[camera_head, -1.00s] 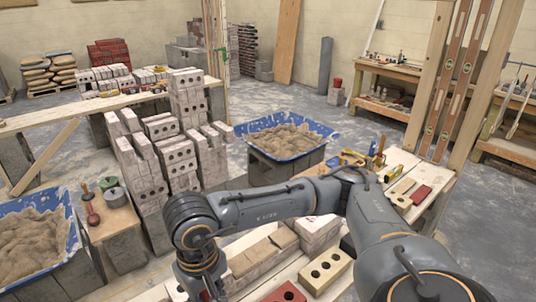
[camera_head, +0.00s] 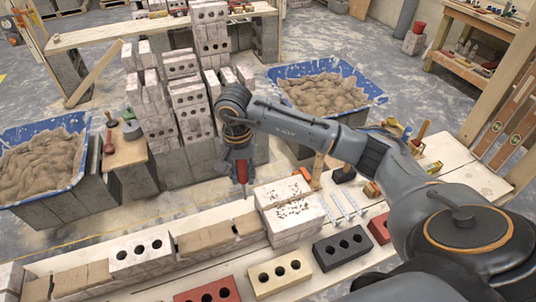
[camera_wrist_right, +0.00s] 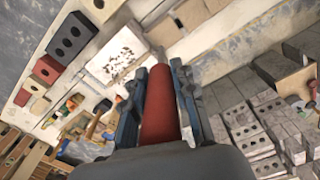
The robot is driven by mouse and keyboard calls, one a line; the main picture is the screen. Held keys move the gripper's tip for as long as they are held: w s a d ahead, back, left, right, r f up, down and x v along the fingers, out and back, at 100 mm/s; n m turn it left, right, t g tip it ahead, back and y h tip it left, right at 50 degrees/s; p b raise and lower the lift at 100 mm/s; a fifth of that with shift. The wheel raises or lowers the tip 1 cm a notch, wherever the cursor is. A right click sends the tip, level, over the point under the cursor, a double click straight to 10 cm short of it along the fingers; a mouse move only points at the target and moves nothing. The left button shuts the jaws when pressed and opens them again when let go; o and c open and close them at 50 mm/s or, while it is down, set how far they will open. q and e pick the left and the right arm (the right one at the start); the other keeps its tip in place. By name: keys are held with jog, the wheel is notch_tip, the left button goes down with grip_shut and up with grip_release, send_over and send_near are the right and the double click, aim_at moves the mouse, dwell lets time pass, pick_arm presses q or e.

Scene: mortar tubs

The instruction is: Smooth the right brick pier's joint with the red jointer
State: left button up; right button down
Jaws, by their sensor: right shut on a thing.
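My right gripper (camera_head: 240,168) is shut on the red jointer (camera_head: 241,174), whose red handle points down below the jaws. In the right wrist view the red handle (camera_wrist_right: 158,108) sits between the two fingers. The right brick pier (camera_head: 296,225), a whitish stack with mortar specks on top, stands just right of the jointer in the head view; it also shows in the wrist view (camera_wrist_right: 118,55). The jointer's lower end is above the plank area beside the pier; I cannot tell if it touches anything. My left gripper is out of view.
A holed whitish brick (camera_head: 140,252) stands to the left on the bench. Red, yellow (camera_head: 279,274) and black (camera_head: 342,247) bricks lie in front. Blue mortar tubs (camera_head: 326,83) and brick stacks (camera_head: 187,110) stand behind. Hand tools lie at the right.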

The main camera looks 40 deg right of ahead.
pick_arm(q)
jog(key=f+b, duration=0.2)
jog(key=b, duration=0.1)
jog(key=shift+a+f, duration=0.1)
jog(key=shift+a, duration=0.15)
pick_arm(e)
jog(key=d+f+m, duration=0.2)
jog(key=d+f, duration=0.1)
jog(key=f, duration=0.3)
jog(key=w+d+f+m, duration=0.1)
jog(key=d+f+m, duration=0.1)
jog(key=d+f, duration=0.2)
notch_tip(320, 180, down, 2)
jog(key=shift+w+d+f, duration=0.2)
jog(key=shift+w, duration=0.05)
jog(key=shift+r, duration=0.1)
pick_arm(q)
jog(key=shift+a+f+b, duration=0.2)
jog(key=shift+b, duration=0.2)
pick_arm(e)
jog(key=shift+s+a, duration=0.1)
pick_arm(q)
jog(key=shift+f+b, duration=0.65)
pick_arm(e)
jog(key=shift+f, duration=0.7)
pick_arm(q)
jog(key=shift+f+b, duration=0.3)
jog(key=shift+b, duration=0.05)
pick_arm(e)
jog(key=shift+f, duration=0.1)
